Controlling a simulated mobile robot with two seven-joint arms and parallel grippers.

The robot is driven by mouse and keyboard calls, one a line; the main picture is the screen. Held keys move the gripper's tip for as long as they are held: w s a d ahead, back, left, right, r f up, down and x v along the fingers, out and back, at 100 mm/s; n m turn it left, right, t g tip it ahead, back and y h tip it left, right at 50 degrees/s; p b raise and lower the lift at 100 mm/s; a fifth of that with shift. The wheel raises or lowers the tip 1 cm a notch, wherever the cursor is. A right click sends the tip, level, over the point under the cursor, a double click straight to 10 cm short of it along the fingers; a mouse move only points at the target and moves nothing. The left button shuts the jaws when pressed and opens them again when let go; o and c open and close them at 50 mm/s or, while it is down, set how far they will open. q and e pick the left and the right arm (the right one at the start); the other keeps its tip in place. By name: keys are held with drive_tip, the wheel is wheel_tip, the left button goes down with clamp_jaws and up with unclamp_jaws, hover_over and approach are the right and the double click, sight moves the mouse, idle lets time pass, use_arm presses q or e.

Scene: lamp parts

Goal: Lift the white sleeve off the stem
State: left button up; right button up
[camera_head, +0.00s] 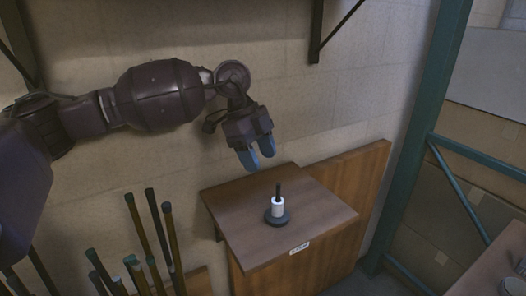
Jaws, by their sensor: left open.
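The white sleeve (277,208) is a short white cylinder around the lower part of a dark upright stem (278,188). The stem rises from a round dark base (277,219) on the wooden table top (315,208). The stem's upper end shows above the sleeve. My left gripper (257,158) has blue fingertips pointing down. It is open and empty, above and to the left of the stem, apart from it. My right gripper is not in view.
Several upright poles (150,240) stand at the lower left, beside the table. A wall is behind the table, with a wall bracket (318,35) above. A green metal frame (420,130) stands at the right. The table top around the base is clear.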

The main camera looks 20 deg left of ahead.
sight(275, 199)
use_arm(q)
drive_tip(key=shift+n, duration=0.4)
drive_tip(key=b+x, duration=0.1)
drive_tip(key=x, duration=0.8)
drive_tip(key=shift+f, duration=0.1)
drive_tip(key=shift+b+x, duration=0.35)
drive_tip(key=shift+x, duration=0.5)
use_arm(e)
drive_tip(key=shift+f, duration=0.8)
use_arm(q)
drive_tip(key=shift+s, duration=0.1)
clamp_jaws()
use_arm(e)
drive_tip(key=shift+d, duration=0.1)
use_arm(q)
drive_tip(key=shift+r+p, duration=0.4)
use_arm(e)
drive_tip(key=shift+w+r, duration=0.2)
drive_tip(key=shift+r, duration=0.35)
use_arm(q)
drive_tip(key=shift+r, duration=0.2)
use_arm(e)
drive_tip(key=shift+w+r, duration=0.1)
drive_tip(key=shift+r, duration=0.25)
